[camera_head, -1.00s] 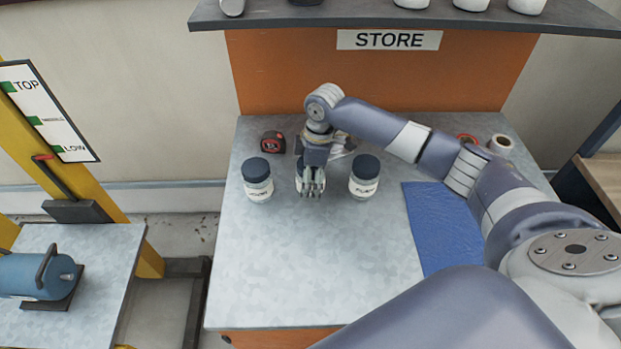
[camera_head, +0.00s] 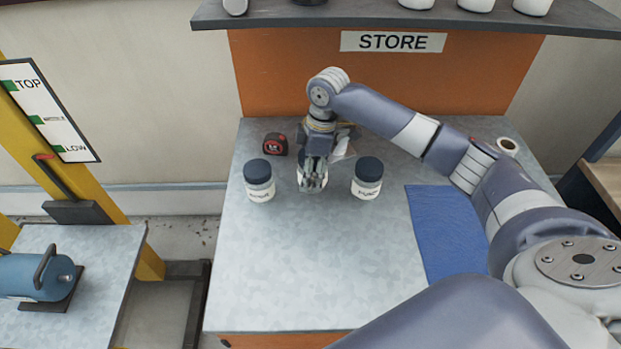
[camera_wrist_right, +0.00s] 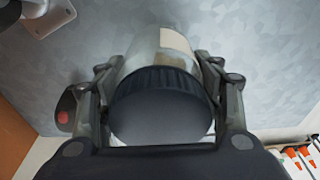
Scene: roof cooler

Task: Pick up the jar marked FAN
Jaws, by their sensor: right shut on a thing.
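My right gripper (camera_head: 313,180) is over the middle jar on the grey table and shut on it. The held jar (camera_wrist_right: 160,105) fills the middle of the right wrist view, with a dark ribbed lid and a pale body between the two fingers. Its label cannot be read. In the head view the gripper hides most of it. A white jar with a dark blue lid (camera_head: 260,190) stands to the left of the gripper. A similar jar (camera_head: 367,187) stands to the right. Their label words are too small to read surely. My left gripper is not in view.
A red and black tape measure (camera_head: 275,144) lies behind the left jar. A blue mat (camera_head: 446,230) and a tape roll (camera_head: 508,146) are on the right. A shelf (camera_head: 400,17) with white containers is above the STORE sign (camera_head: 393,42). The table's front (camera_head: 300,290) is clear.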

